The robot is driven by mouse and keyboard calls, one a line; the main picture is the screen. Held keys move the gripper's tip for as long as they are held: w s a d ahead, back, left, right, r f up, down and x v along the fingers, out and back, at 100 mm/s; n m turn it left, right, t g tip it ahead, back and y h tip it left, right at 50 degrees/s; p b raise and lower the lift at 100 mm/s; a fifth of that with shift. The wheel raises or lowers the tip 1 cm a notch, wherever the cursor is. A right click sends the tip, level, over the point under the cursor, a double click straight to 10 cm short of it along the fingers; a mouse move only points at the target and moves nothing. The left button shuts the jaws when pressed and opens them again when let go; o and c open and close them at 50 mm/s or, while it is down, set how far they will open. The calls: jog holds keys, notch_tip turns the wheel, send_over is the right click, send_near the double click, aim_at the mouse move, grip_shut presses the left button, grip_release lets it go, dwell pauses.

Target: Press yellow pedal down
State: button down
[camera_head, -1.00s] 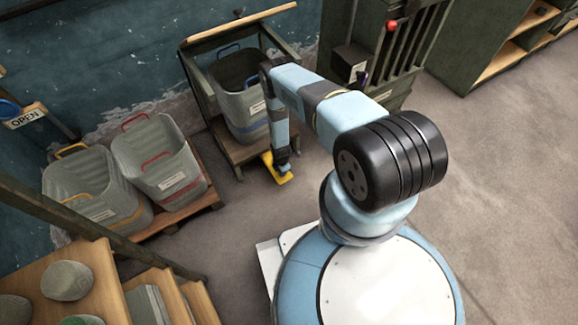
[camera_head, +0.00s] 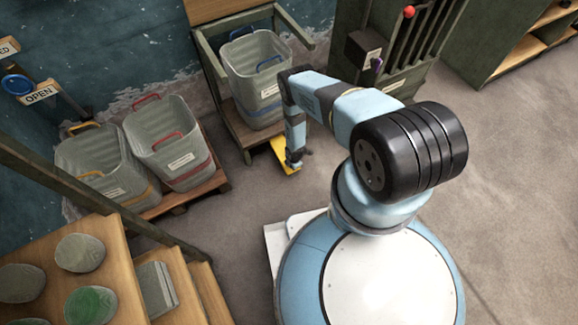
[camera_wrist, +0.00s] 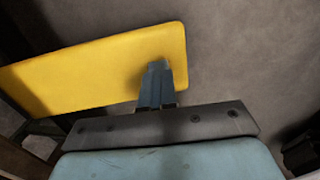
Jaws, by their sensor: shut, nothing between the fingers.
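The yellow pedal (camera_head: 279,146) sticks out low at the front of a dark green bin cart (camera_head: 237,140) holding a grey bin (camera_head: 255,85). In the wrist view the yellow pedal (camera_wrist: 80,75) is a flat, rounded plate crossing the upper left. My gripper (camera_head: 294,166) points down at the pedal's outer end. In the wrist view my gripper (camera_wrist: 158,66) is shut and empty, its fingertips over the plate near its right end. They look to be on or just above the pedal; contact cannot be told. A wooden panel (camera_head: 215,10) shows above the bin.
Two grey bins (camera_head: 100,165) (camera_head: 175,150) stand on a wooden pallet at the left. A green cabinet (camera_head: 390,60) with a red knob stands behind my arm. Open floor (camera_head: 500,180) lies to the right.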

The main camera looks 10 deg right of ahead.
jog(key=shift+s+a+f, duration=0.2)
jog(key=shift+f, duration=0.05)
jog(key=shift+r, duration=0.1)
jog(key=shift+r, duration=0.2)
jog(key=s+d+r, duration=0.1)
jog(key=s+r, duration=0.2)
jog(key=r, duration=1)
jog(key=shift+d+r, duration=0.15)
jog(key=shift+d, duration=0.05)
